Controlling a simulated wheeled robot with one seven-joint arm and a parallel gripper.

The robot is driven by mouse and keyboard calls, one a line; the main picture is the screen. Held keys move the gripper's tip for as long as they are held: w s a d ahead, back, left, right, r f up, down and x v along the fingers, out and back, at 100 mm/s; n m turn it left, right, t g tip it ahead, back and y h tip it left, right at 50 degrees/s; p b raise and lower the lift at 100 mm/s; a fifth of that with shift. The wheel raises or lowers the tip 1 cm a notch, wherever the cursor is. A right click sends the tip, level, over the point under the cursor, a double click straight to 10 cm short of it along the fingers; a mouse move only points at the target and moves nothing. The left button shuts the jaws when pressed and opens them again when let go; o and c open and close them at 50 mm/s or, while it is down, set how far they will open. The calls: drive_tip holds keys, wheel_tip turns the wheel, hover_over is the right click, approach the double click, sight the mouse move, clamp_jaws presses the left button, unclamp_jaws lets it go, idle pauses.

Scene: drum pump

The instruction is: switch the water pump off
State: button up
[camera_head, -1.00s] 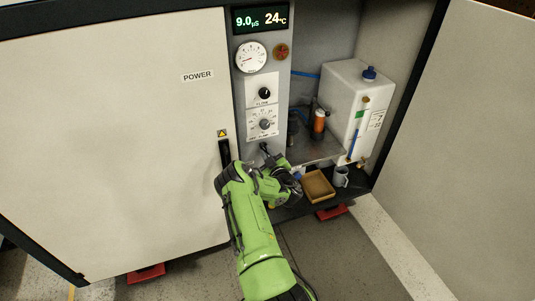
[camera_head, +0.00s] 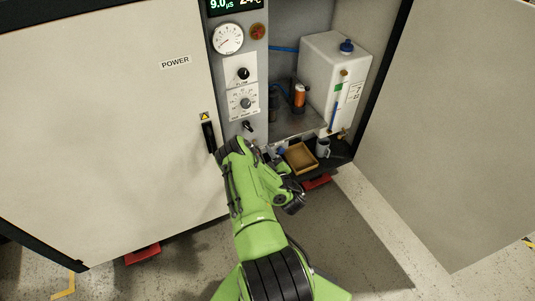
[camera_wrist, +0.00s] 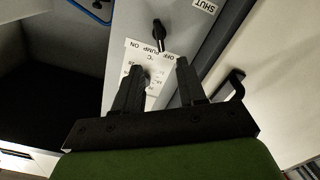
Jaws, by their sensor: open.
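The pump switch (camera_head: 247,126) is a small black toggle lever low on the grey control panel (camera_head: 262,70), under the dials. In the wrist view the lever (camera_wrist: 158,36) stands beyond my fingertips, beside a white label (camera_wrist: 150,60) reading OFF, PUMP and ON, upside down. OFF is at the label's right end there. I cannot tell surely which way the lever leans. My gripper (camera_wrist: 159,68) is open and empty, its two black fingers pointing toward the panel. The lever is not between them. In the head view my own arm mostly hides the gripper.
A black door handle (camera_head: 209,136) is left of the panel; a handle (camera_wrist: 232,84) shows close to my right finger. Right of the panel are a cardboard tray (camera_head: 300,158), a grey mug (camera_head: 323,147) and a white tank (camera_head: 333,75). An open door (camera_head: 455,130) bounds the right.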

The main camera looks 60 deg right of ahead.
drive_tip(key=p+v, duration=0.2)
drive_tip(key=p, duration=0.9)
drive_tip(key=shift+s+a+r, duration=0.1)
drive_tip(key=shift+s+r, duration=0.1)
drive_tip(key=shift+s, duration=0.05)
drive_tip(key=shift+f, duration=0.1)
